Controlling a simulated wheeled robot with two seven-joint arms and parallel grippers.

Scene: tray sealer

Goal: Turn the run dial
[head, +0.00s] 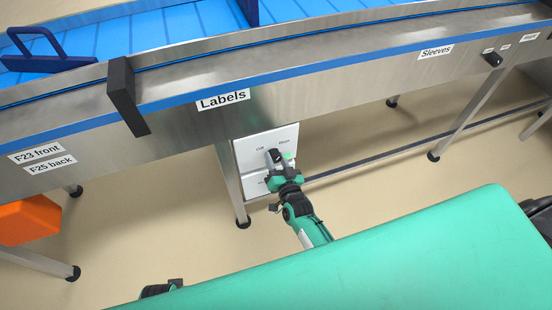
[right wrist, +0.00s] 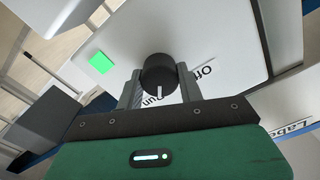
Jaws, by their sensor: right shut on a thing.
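The run dial is a black round knob (right wrist: 158,72) with a white pointer line, on a white control panel (head: 252,158) under the conveyor. In the right wrist view its pointer line faces my gripper's body, near the "Run" lettering; "Off" is printed to the right. I cannot tell its exact setting. My right gripper (right wrist: 158,88) is shut on the dial, one finger on each side. The dial also shows in the head view (head: 273,156), partly covered by my right gripper (head: 279,166).
A green lamp (right wrist: 101,62) sits on the panel beside the dial. The steel conveyor (head: 330,85) runs above, with a "Labels" sign (head: 222,100). A table leg (head: 233,185) stands left of the panel. An orange bin (head: 28,220) is at far left.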

